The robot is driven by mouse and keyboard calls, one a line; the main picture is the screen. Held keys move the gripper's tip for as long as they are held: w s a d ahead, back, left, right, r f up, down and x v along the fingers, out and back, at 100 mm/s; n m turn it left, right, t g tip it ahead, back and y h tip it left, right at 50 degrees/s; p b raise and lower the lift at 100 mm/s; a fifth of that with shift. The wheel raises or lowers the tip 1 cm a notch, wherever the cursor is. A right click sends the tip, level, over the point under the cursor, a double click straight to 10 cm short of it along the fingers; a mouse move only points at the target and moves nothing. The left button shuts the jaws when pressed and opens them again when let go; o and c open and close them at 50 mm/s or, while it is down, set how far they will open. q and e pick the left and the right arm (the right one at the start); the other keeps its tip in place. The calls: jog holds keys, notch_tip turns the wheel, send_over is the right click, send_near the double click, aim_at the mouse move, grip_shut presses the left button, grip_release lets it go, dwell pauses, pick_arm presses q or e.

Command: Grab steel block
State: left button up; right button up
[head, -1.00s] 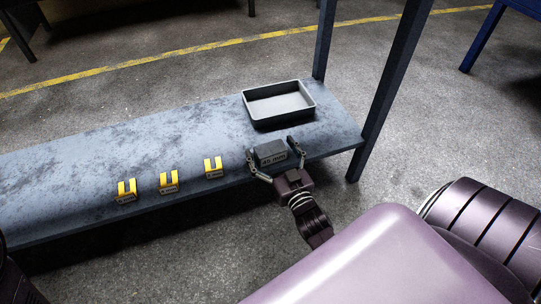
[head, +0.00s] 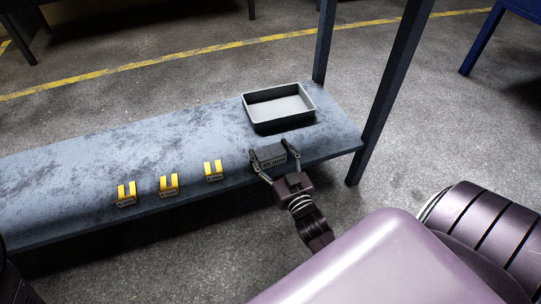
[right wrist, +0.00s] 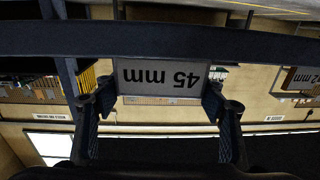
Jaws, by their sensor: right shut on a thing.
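The dark grey steel block (head: 272,158) is near the front edge of the grey shelf, and its front plate carries a size label. In the right wrist view the block (right wrist: 160,78) shows an upside-down "45 mm" label. My right gripper (head: 271,155) is shut on the block, one finger at each side. In the right wrist view its fingers (right wrist: 160,104) flank the label plate. I cannot tell whether the block touches the shelf or is slightly raised. My left gripper is not in view.
An empty grey tray (head: 251,113) stands behind the block. A dark post (head: 392,90) rises at the shelf's right end. The shelf's back left (head: 70,175) is clear.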

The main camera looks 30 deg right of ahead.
jog(key=shift+w+r, duration=0.1)
jog(key=shift+r, duration=0.3)
